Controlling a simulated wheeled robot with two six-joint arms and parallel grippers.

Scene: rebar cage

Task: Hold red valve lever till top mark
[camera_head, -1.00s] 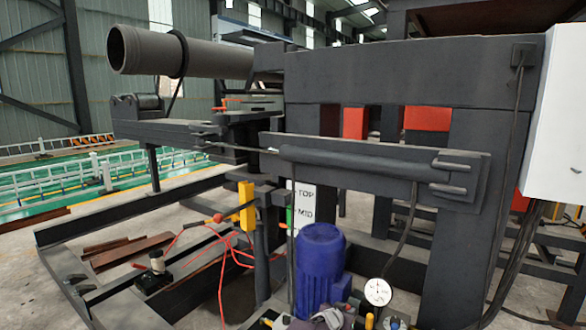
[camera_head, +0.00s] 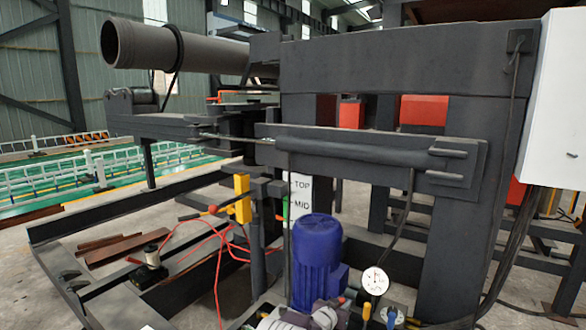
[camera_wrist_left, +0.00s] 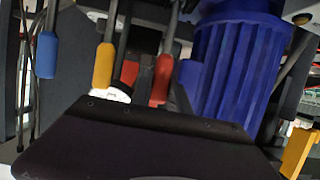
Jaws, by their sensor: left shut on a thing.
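My left gripper (camera_head: 322,318) is at the bottom edge of the head view, just below the blue motor. It is shut on the red valve lever (camera_wrist_left: 162,78), whose handle shows in the left wrist view beside the yellow lever (camera_wrist_left: 103,65). The blue lever (camera_wrist_left: 47,55) stands apart to the left there. The jaws' contact with the handle is hidden. The white scale plate (camera_head: 301,190) with TOP and MID is left of centre, behind the motor, which hides its lower part. My right gripper is not in view.
The blue motor (camera_head: 317,262) stands close to my gripper. A round gauge (camera_head: 375,281) is to its right. A dark steel frame (camera_head: 400,70) with a horizontal cylinder (camera_head: 350,147) fills the middle.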

